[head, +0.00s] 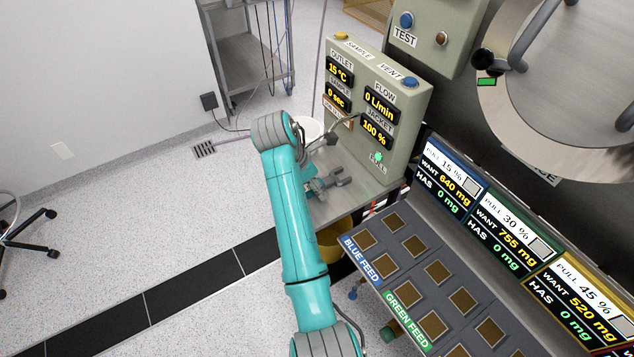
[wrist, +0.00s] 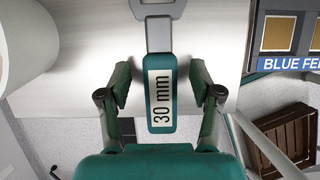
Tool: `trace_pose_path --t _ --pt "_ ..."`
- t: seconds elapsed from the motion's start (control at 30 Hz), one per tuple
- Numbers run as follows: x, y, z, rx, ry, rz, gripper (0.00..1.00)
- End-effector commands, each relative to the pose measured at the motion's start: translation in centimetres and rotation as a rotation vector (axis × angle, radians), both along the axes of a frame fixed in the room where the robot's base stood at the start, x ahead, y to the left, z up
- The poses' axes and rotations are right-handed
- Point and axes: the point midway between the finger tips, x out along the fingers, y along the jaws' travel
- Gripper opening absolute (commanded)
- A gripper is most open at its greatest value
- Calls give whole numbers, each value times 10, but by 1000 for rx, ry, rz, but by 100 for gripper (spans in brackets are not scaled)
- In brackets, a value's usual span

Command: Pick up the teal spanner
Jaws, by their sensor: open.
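The teal spanner (wrist: 161,95) has a grey metal shaft and head and a "30 mm" label on its teal handle. It lies on a metal shelf (wrist: 80,75), and its handle end reaches past the shelf's near edge in the wrist view. In the head view the grey head of the spanner (head: 340,178) shows beside my arm, which hides much of the rest. My gripper (wrist: 159,86) is open, with one finger on each side of the handle and a visible gap on both sides. I cannot tell its exact height relative to the handle.
A white round container (head: 311,129) stands on the shelf behind my arm. A control panel (head: 372,105) rises at the shelf's back. The feed tray (head: 410,270) lies to the right. A brown crate (wrist: 286,140) is below right in the wrist view. Open floor lies left.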

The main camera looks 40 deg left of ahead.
Motion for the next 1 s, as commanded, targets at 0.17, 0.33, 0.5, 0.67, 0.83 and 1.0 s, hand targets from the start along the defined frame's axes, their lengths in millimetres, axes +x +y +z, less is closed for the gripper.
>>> trace_pose_path --t 0.17,0.33,0.5,0.67,0.83,1.0 --pt "0 0 1 1 0 0 57" --pt "0 0 1 0 -1 0 15" --pt "0 0 1 0 -1 0 0" --pt "0 0 1 1 -1 -1 0" --pt "1 1 3 1 -1 -1 0" --pt "4 6 10 2 -2 -6 0"
